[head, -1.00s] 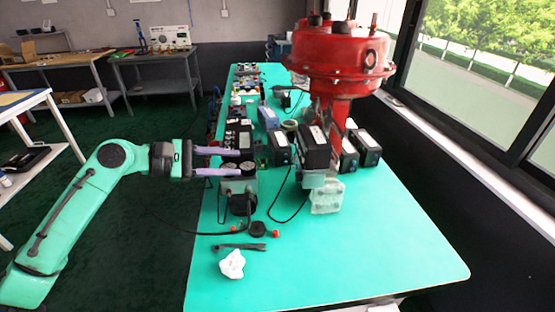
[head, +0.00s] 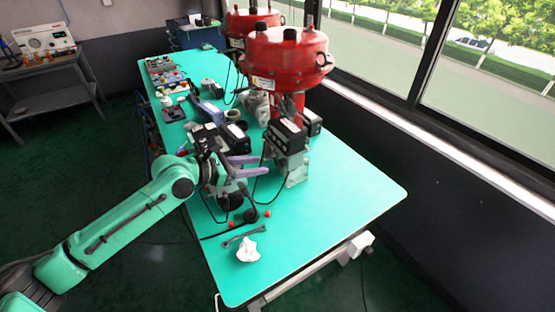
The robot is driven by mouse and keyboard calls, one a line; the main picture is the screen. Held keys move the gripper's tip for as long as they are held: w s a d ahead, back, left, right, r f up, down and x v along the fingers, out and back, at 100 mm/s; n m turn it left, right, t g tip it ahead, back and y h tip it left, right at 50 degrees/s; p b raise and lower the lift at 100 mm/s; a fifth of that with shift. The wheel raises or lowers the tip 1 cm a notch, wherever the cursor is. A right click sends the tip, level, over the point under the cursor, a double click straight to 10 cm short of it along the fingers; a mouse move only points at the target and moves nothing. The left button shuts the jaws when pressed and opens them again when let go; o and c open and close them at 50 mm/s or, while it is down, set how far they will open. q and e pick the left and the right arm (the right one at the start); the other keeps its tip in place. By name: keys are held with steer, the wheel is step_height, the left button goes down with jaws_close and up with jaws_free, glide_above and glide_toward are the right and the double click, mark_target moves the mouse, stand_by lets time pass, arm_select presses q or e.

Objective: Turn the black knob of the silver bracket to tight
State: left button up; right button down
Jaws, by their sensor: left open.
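The silver bracket (head: 228,187) stands near the left edge of the green table, partly hidden behind my left gripper and wrist. A dark round part (head: 234,201) shows low on its front. I cannot tell whether it is the knob, or how tight the knob is. My left gripper (head: 254,165) reaches in from the left with its two purple fingers apart, above and beside the bracket. I see nothing clearly held between them. Contact with the knob cannot be made out. My right gripper is not in view.
Red actuators (head: 285,55) and black positioner boxes (head: 286,137) stand just behind and right. The table's right front is clear.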

mark_target(281, 163)
arm_select(q)
steer(key=x, duration=0.6)
steer(key=shift+w+d+p, duration=0.15)
steer(key=shift+w+p, duration=0.05)
steer(key=shift+p, duration=0.2)
steer(key=shift+w+d+f, duration=0.25)
steer(key=shift+d+f, duration=0.05)
steer(key=shift+d, duration=0.1)
steer(key=shift+a, duration=0.15)
steer(key=shift+c, duration=0.9)
jaws_close()
steer(key=shift+s+r, duration=0.1)
steer(key=shift+r, duration=0.05)
steer(key=m+t+p, duration=0.1)
steer(key=p, duration=0.5)
steer(key=shift+s+r+m, duration=0.1)
steer(key=shift+r+m, duration=0.05)
steer(key=shift+m, duration=0.15)
steer(key=shift+f, duration=0.25)
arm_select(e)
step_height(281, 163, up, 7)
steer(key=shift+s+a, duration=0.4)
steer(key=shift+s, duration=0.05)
